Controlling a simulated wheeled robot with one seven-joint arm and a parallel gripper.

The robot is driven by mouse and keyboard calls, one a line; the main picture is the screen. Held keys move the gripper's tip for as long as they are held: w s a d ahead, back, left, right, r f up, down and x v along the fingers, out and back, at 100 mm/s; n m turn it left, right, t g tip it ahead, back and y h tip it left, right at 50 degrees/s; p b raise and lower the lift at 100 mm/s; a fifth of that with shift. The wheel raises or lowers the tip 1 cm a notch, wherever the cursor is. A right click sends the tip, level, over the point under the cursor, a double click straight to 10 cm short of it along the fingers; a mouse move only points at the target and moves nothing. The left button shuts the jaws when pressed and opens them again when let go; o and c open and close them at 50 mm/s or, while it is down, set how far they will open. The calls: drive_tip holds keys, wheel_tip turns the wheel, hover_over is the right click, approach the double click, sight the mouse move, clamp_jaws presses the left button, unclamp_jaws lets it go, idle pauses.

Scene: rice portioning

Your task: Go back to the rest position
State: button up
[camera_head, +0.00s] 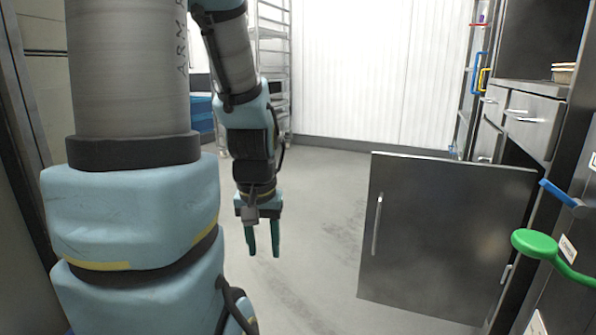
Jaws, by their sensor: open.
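My gripper (263,240) hangs pointing down in the middle left of the view. Its two green fingers are apart, and nothing shows between them. It is above the grey floor, to the left of an open cabinet door and clear of it. My arm fills much of the left side and hides what lies behind it.
The steel cabinet door (440,240) stands swung out on the right, with a vertical handle. Drawers (533,122) and a green-ended handle (535,244) are at the right edge. A wire rack (272,60) and blue crates (201,115) stand behind. The middle floor (320,220) is clear.

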wheel_tip(320, 180, up, 34)
drive_tip(key=p, duration=3.2)
drive_tip(key=shift+r+p, duration=0.2)
drive_tip(key=shift+p, duration=0.2)
drive_tip(key=shift+f, duration=0.1)
